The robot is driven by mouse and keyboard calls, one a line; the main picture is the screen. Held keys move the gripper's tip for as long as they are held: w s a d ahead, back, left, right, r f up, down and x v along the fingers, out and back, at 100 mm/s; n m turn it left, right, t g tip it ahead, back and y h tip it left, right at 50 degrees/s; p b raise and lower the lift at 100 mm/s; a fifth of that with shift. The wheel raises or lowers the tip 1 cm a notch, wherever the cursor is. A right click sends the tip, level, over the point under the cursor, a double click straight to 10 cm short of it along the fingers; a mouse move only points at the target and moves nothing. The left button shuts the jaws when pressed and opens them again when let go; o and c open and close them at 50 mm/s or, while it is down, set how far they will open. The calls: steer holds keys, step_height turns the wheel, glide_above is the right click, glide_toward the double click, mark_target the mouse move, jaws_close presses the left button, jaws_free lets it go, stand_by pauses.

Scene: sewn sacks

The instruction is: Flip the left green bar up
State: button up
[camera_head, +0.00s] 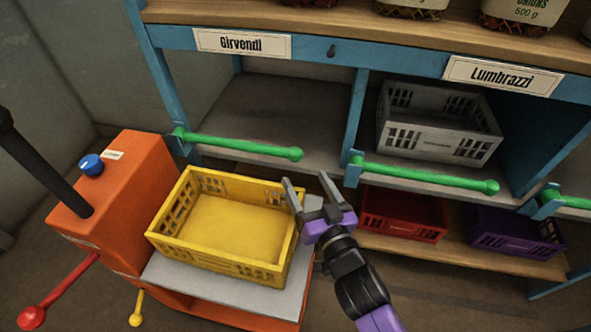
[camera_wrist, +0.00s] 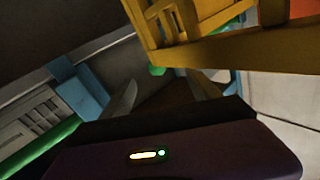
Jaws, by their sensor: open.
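The left green bar (camera_head: 240,146) lies across the front of the shelf bay under the Girvendi label, roughly level, with a round knob at its right end. Its left end is mounted on the blue post. My gripper (camera_head: 307,181) is open and empty, just below and right of that knob, beside the yellow crate's right corner. In the wrist view the fingers (camera_wrist: 165,95) are apart, and a small green end (camera_wrist: 156,70) shows beyond them, partly hidden by the yellow crate (camera_wrist: 215,45).
The yellow crate stands on a grey platform (camera_head: 168,274) of an orange machine (camera_head: 125,190). A second green bar (camera_head: 425,173) crosses the Lumbrazzi bay, before a grey crate (camera_head: 437,125). Red (camera_head: 400,216) and purple (camera_head: 512,235) crates sit on the lower shelf. The Girvendi bay is empty.

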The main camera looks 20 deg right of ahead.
mark_target(296, 161)
steer(key=w, duration=0.7)
steer(key=shift+w+d+p, duration=0.1)
steer(key=shift+w+p, duration=0.2)
steer(key=shift+w, duration=0.05)
steer(key=shift+d, duration=0.1)
jaws_close()
